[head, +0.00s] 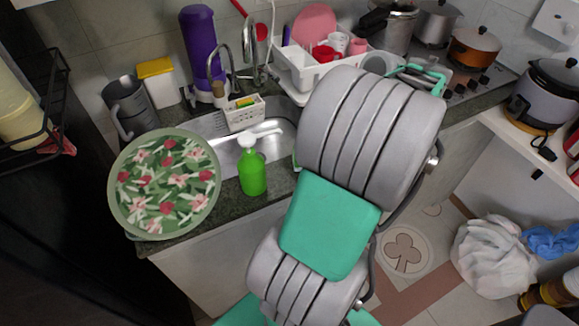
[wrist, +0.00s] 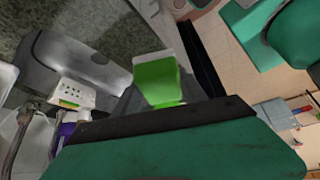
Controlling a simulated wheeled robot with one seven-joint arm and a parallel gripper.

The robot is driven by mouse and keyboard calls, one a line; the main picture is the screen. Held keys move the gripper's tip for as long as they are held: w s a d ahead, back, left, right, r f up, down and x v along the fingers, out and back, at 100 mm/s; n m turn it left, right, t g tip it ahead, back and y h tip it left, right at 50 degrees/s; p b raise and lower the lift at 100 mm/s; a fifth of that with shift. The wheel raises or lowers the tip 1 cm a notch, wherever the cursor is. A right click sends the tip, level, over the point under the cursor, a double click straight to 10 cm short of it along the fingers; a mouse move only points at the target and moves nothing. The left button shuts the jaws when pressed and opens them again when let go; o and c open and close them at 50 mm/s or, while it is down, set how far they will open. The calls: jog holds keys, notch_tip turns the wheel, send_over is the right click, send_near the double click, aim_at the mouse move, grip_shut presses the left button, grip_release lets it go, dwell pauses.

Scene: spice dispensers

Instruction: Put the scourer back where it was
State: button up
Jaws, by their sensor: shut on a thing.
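In the wrist view, the scourer (wrist: 157,76) is a bright green block with a paler end. My gripper (wrist: 163,82) is shut on it, with dark fingers on either side. It is held over the counter and sink area.
The sink (head: 212,124) lies before the caddy. A green pump bottle (head: 252,174) and a large floral plate (head: 165,182) are at the counter's front. A purple bottle (head: 201,45) and a white dish rack (head: 300,66) stand close around the tap (head: 233,75).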

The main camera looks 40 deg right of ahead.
send_over(284, 174)
jog(key=s+d, duration=0.1)
jog(key=d, duration=0.1)
jog(key=f, duration=0.6)
jog(key=shift+a+f+b, duration=0.2)
jog(key=shift+f+b, duration=0.15)
notch_tip(284, 174, down, 3)
jog(key=shift+r, duration=0.2)
jog(key=shift+s+f, duration=0.1)
jog(key=shift+f, duration=0.2)
jog(key=o, duration=1.4)
jog(key=shift+o, duration=0.2)
jog(key=shift+r, duration=0.1)
jog(key=shift+r+p, duration=0.25)
jog(key=shift+p, duration=0.05)
jog(key=p+v, duration=0.1)
jog(key=v, duration=1)
jog(key=shift+s+d+r, duration=0.15)
jog(key=shift+d+r, duration=0.15)
